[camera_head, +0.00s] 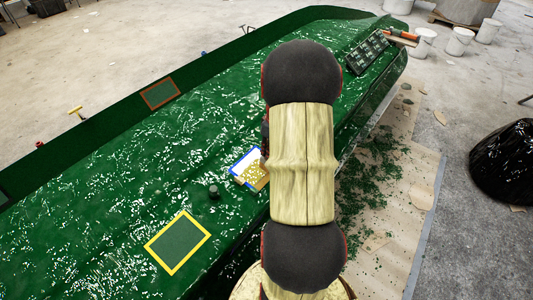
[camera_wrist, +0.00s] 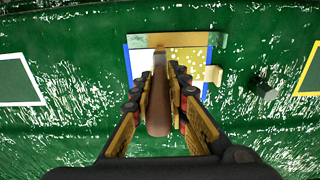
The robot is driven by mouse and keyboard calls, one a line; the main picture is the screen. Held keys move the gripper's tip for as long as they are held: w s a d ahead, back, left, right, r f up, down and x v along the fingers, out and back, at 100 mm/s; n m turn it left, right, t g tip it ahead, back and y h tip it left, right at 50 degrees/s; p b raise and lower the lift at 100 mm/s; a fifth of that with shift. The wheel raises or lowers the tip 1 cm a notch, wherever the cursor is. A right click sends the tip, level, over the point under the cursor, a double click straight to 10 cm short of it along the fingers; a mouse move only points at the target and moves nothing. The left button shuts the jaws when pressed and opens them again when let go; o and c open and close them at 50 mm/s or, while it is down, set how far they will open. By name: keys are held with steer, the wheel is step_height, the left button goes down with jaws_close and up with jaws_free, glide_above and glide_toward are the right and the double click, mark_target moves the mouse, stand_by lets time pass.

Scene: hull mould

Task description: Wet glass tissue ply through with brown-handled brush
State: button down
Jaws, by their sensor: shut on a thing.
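My gripper (camera_wrist: 160,78) is shut on the brown handle of the brush (camera_wrist: 158,108) in the wrist view. A tan bar across the handle's far end looks like the brush head, over the far edge of a blue-framed patch (camera_wrist: 128,75). Inside the frame, the glass tissue ply (camera_wrist: 143,62) is white on the left and yellowish and speckled on the right. In the head view, the ply (camera_head: 243,160) sits on the green mould just left of my arm, which hides the gripper and most of the brush. Contact between bristles and ply cannot be told.
The glossy green hull mould (camera_head: 100,180) fills the left and middle. A yellow-framed patch (camera_head: 180,242) and an orange-framed patch (camera_head: 160,93) are on it. A small dark peg (camera_head: 213,192) stands near the ply. White buckets (camera_head: 459,41) stand at the back right.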

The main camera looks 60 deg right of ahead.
steer(key=shift+w+d, duration=1.65)
steer(key=shift+d, duration=1.8)
steer(key=shift+w+a, duration=0.9)
steer(key=shift+a, duration=7.4)
steer(key=w, duration=0.2)
steer(key=w+r+p, duration=0.1)
steer(key=w, duration=0.1)
steer(key=shift+d+r, duration=0.1)
steer(key=shift+d, duration=0.3)
